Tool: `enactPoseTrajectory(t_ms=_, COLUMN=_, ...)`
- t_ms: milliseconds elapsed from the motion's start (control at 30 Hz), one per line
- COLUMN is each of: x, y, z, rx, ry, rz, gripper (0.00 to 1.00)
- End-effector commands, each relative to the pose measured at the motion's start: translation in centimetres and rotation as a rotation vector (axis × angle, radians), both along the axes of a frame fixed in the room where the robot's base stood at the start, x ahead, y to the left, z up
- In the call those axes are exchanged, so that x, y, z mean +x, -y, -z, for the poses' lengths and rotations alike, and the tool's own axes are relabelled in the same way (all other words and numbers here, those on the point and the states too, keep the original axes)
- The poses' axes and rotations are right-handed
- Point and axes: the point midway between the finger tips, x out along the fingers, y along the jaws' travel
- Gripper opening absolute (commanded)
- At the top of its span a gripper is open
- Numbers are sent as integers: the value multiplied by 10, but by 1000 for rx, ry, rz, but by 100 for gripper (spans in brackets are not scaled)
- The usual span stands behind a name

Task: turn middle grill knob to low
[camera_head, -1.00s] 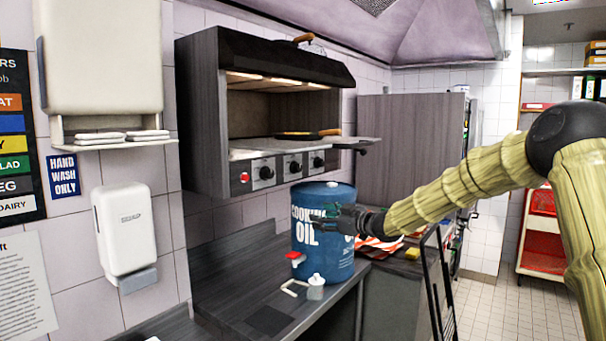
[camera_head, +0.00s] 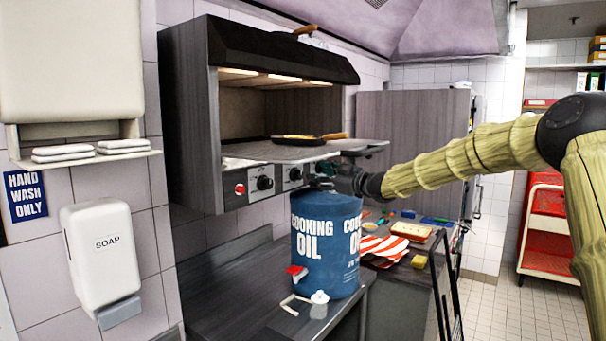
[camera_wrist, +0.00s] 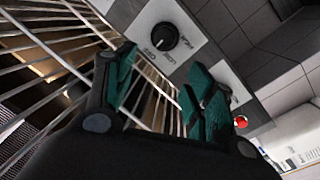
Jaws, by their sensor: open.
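The grill (camera_head: 190,120) hangs on the wall with dark round knobs along its front. The middle knob (camera_head: 295,174) shows just left of my gripper (camera_head: 328,171), which is in front of the panel's right end and hides that part. In the wrist view a black knob (camera_wrist: 165,36) sits on a light plate with OFF, LOW and HIGH lettering. It looks like the middle knob, and its pale mark seems to face OFF. My gripper (camera_wrist: 160,92) is open and empty, its green-padded fingers apart, and the knob is beyond them, not between them.
A blue cooking oil drum (camera_head: 325,245) stands on the counter below my gripper. A pan (camera_head: 298,138) sits on the grill shelf. A red button (camera_head: 240,188) is left of the left knob (camera_head: 265,183). Wire rack bars (camera_wrist: 45,45) fill the wrist view's left side.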

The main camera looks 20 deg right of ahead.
Motion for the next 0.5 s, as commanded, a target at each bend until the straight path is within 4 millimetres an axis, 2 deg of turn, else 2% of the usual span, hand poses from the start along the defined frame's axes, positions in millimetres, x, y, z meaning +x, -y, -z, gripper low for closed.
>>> enactPoseTrajectory(t_ms=33, x=14, y=-4, z=4, rx=-4, ry=-7, rz=1, gripper=54)
enactPoseTrajectory(t_ms=200, x=47, y=-19, z=13, rx=-4, ry=-16, rz=-2, gripper=54)
enactPoseTrajectory(t_ms=333, x=60, y=-26, z=14, rx=-4, ry=-17, rz=-3, gripper=54)
enactPoseTrajectory(t_ms=500, x=61, y=-31, z=6, rx=-4, ry=-8, rz=-2, gripper=54)
